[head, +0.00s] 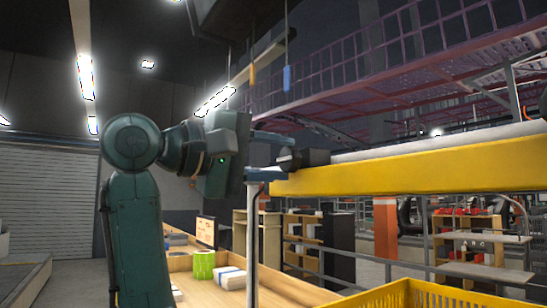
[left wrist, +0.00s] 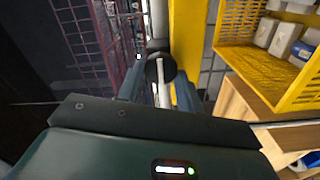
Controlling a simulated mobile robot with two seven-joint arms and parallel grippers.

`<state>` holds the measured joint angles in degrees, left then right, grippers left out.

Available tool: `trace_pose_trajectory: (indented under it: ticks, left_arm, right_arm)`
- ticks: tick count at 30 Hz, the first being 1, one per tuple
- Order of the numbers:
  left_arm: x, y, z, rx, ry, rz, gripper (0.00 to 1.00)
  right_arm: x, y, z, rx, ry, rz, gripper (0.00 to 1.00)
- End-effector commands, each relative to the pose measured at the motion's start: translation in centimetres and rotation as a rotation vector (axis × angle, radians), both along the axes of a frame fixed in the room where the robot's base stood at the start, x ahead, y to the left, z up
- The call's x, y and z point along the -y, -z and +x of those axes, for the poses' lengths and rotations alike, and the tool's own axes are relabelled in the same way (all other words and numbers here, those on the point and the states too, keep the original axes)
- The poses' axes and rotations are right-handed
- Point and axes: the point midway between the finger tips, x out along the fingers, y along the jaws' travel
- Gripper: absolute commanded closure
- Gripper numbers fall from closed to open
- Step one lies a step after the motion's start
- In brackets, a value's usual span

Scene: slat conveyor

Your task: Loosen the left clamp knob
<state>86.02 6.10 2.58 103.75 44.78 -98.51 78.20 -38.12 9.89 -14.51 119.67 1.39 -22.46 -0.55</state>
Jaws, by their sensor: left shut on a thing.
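The left clamp knob (head: 290,158) is dark and sits at the near left end of the yellow conveyor rail (head: 420,168). My left gripper (head: 274,156) reaches in from the left and is shut on the knob, one finger above it and one below. In the left wrist view the knob (left wrist: 160,69) shows as a dark round end with a pale bar between the two fingers (left wrist: 160,92). The fingers hide part of the knob, so its turn angle cannot be read. My right gripper is in neither view.
A yellow crate (head: 405,292) stands at the lower right; in the left wrist view a yellow crate (left wrist: 262,55) holds pale containers. A wooden table (head: 205,290) with a green roll (head: 204,265) lies below the arm. Shelves (head: 300,235) stand behind.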

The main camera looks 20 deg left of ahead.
Motion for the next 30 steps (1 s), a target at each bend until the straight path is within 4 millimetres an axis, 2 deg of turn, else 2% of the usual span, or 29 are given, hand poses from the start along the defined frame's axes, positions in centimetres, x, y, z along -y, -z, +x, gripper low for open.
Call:
trace_pose_trajectory:
  ticks: [2,3,10,20,23,30]
  left_arm:
    - [0.0,0.0,0.0,-0.003,0.001,-0.002,0.86]
    - [0.0,0.0,0.0,-0.003,0.001,-0.002,0.61]
    - [0.0,0.0,0.0,-0.001,0.001,-0.001,0.43]
    - [-0.3,0.0,-0.4,0.001,-0.001,-0.001,0.42]
    - [-1.1,0.1,-1.4,0.005,-0.001,-0.001,0.42]
    - [-4.4,0.2,-5.6,0.006,-0.003,-0.002,0.42]
  right_arm:
    - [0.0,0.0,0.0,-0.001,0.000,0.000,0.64]
    - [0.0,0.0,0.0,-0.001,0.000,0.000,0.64]
    - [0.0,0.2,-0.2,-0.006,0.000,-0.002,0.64]
    - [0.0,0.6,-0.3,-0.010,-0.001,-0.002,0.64]
    - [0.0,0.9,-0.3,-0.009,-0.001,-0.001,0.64]
    - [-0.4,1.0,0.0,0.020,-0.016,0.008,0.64]
